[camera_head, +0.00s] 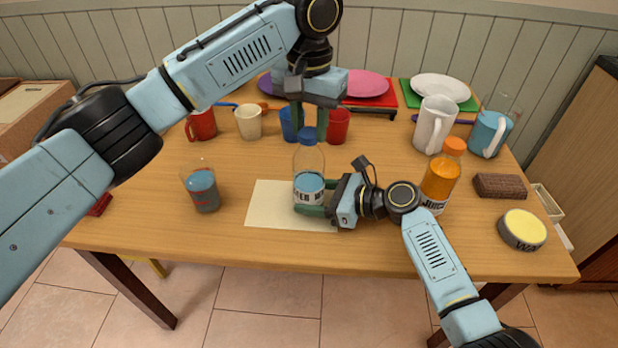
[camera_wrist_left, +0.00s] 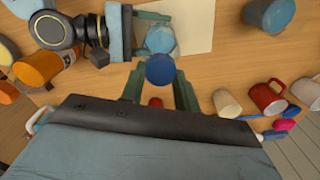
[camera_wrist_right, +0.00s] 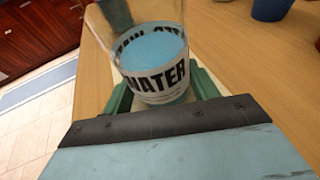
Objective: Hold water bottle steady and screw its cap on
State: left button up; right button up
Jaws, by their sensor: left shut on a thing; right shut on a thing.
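The clear water bottle (camera_head: 310,165) stands upright on a cream mat (camera_head: 265,208), with blue water and a WATER label at its lower part. My right gripper (camera_head: 312,212) is shut on the bottle low down; its green fingers (camera_wrist_right: 160,100) flank the label of the bottle (camera_wrist_right: 155,75) in the right wrist view. The blue cap (camera_head: 308,136) is at the top of the bottle, between the fingers of my left gripper (camera_head: 309,132), which points down from above. The left wrist view shows the cap (camera_wrist_left: 160,71) between the fingertips. Whether the cap's threads are engaged cannot be told.
An orange juice bottle (camera_head: 440,178) stands right of my right gripper. A glass (camera_head: 202,190) with blue-grey contents is at the left. Cups (camera_head: 248,122), a white pitcher (camera_head: 433,125) and plates are behind. A yellow-topped tin (camera_head: 522,230) is near the right edge.

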pick_arm(q)
jog(key=m, duration=0.7)
jog(key=shift+a, duration=0.15)
jog(key=m, duration=0.7)
jog(key=shift+w, duration=0.1)
jog(key=o, duration=1)
